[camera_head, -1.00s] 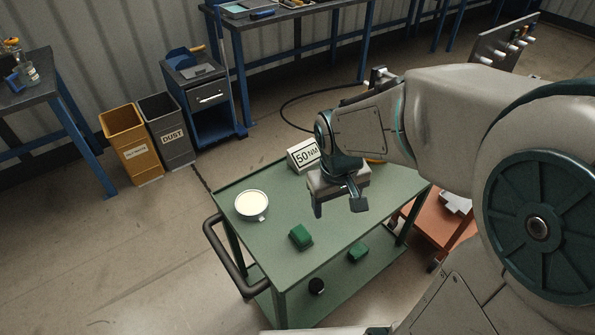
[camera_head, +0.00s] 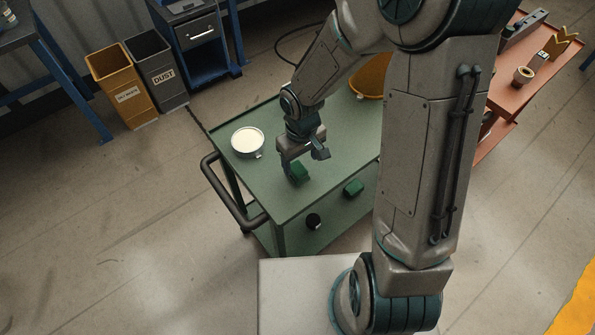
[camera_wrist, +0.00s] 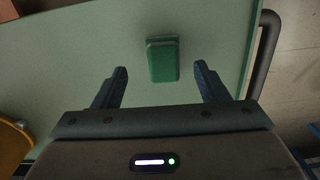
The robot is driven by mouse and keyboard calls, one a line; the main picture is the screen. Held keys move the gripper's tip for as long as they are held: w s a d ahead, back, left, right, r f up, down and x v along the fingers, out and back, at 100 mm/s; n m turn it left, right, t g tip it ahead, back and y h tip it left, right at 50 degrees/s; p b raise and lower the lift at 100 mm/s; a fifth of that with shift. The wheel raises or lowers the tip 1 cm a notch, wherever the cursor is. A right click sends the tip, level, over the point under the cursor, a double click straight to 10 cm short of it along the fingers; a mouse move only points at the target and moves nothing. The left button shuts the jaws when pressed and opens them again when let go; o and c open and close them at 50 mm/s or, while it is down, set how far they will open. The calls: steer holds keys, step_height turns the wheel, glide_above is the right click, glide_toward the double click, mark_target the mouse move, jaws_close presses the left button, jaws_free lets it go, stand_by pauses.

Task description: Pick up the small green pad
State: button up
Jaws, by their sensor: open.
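A small green pad (camera_head: 300,172) lies on the green top of the cart (camera_head: 345,150). In the wrist view the pad (camera_wrist: 163,60) appears centred between the fingertips, with a visible gap on each side. My gripper (camera_head: 304,162) points down over the cart top and is open and empty. In the wrist view my gripper (camera_wrist: 161,70) has its two fingers spread wide. In the head view the gripper partly covers the pad. I cannot tell the exact height left between the fingertips and the pad.
A round white-filled dish (camera_head: 248,141) stands left on the cart top. An orange bowl (camera_head: 371,76) is at the far right, partly behind my arm. Another green piece (camera_head: 354,188) and a black round item (camera_head: 313,221) are on the lower shelf. A handle (camera_head: 226,190) juts out left.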

mark_target(299, 170)
steer(key=shift+s+a+f, duration=0.1)
steer(key=shift+a+f, duration=0.05)
steer(key=shift+f, duration=1.25)
steer(key=shift+a+f, duration=0.1)
steer(key=shift+f, duration=1.3)
steer(key=c, duration=1.1)
